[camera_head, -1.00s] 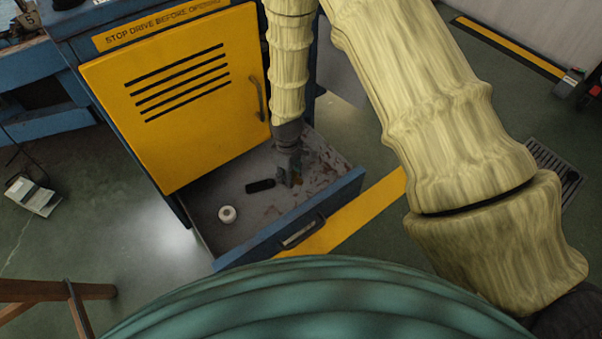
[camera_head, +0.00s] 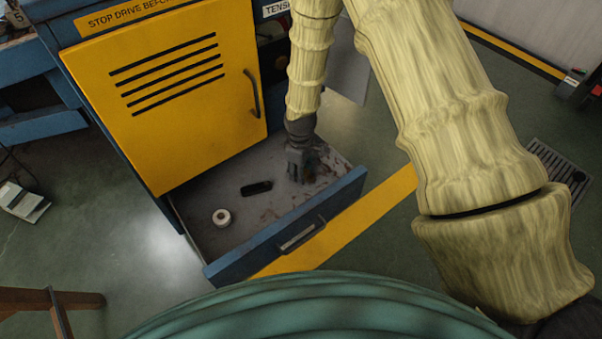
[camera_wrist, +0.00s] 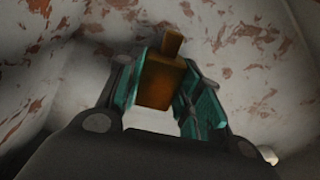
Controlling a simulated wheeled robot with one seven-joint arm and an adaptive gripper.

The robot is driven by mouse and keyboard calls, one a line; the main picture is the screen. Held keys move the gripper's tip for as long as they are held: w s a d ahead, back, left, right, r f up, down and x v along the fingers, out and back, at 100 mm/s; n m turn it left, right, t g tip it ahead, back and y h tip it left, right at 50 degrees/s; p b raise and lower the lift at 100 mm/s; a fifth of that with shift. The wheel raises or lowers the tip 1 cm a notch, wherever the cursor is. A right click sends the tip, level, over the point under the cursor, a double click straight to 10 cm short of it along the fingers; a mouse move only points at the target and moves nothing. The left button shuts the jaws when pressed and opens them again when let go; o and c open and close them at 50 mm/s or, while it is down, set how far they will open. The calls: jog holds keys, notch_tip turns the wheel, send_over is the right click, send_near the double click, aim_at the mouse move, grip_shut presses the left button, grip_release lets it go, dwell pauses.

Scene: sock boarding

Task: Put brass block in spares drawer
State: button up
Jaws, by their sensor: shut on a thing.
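The brass block (camera_wrist: 160,80), with a small stub at one end, is between the fingers of my gripper (camera_wrist: 162,92) in the wrist view. My gripper is shut on it. In the head view my gripper (camera_head: 300,168) points down inside the open spares drawer (camera_head: 243,262), towards its right rear part. The block is hidden there by the gripper. The worn, rust-flecked drawer floor shows behind the block in the wrist view. I cannot tell whether the block touches the floor.
A white roll (camera_head: 221,217) and a dark oblong item (camera_head: 256,187) lie in the drawer, left of my gripper. The yellow cabinet door (camera_head: 170,100) stands above the drawer. The drawer's front has a handle (camera_head: 300,236). A wooden stand (camera_head: 50,299) is at lower left.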

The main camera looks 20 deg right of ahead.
dwell(0.3)
jog(key=o, duration=1.2)
jog(key=shift+o, duration=0.2)
notch_tip(320, 180, up, 12)
jog(key=p, duration=0.6)
jog(key=shift+p, duration=0.35)
